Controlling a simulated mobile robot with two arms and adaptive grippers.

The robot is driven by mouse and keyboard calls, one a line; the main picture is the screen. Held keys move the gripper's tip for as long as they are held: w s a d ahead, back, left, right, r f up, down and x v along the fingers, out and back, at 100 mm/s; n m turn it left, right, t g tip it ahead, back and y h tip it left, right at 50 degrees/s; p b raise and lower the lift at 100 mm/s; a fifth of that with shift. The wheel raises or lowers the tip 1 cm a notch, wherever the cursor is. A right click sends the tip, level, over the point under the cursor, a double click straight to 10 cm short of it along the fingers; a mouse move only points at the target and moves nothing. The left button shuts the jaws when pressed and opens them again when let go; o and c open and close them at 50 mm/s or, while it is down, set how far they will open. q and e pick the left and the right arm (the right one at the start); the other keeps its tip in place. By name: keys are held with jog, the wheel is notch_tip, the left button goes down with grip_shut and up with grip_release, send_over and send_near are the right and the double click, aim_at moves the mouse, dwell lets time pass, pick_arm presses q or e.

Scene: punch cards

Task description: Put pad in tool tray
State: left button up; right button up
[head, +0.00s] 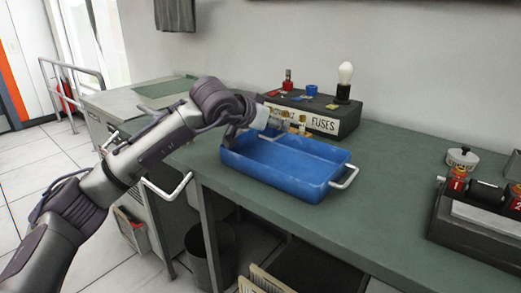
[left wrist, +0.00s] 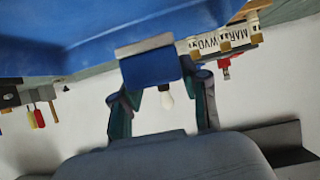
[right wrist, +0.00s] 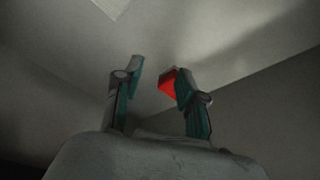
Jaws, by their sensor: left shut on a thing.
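The blue tool tray (head: 262,178) stands on the green bench, with a pale handle at its right end. My left gripper (head: 268,122) is over the tray's far left part. In the left wrist view, the left gripper (left wrist: 160,88) is shut on a small blue pad (left wrist: 150,68) with a pale grey edge. The tray (left wrist: 60,35) fills the top of that view, close to the pad; I cannot tell if they touch. My right gripper (right wrist: 153,80) is open and empty in the right wrist view, and out of the head view.
A black box marked FUSES (head: 322,122), with a bulb (head: 345,72) on top, stands behind the tray. A dark numbered device (head: 478,222) is at the bench's right. The bench (head: 390,170) between is clear. Something red (right wrist: 168,84) shows beside a right finger.

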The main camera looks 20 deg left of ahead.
aim_at(258, 155)
pick_arm(q)
jog(key=a+f, duration=0.1)
jog(key=a, duration=0.1)
jog(key=a+f, duration=0.1)
jog(key=shift+w+a+f, duration=0.2)
jog(key=shift+a, duration=0.2)
jog(key=shift+a+f, duration=0.15)
jog(key=shift+f, duration=0.05)
notch_tip(258, 155, down, 4)
jog(key=shift+r+b, duration=0.1)
jog(key=shift+b, duration=0.4)
jog(key=o, duration=1.1)
pick_arm(e)
jog(key=v, duration=0.3)
jog(key=shift+w+r, duration=0.25)
jog(key=shift+r, duration=0.15)
pick_arm(q)
jog(key=shift+r, duration=0.1)
jog(key=v, duration=1.1)
jog(key=shift+s+a+r, duration=0.1)
jog(key=shift+s+r, duration=0.1)
jog(key=shift+s, duration=0.25)
pick_arm(e)
jog(key=shift+w+f, duration=0.3)
jog(key=shift+f, duration=0.35)
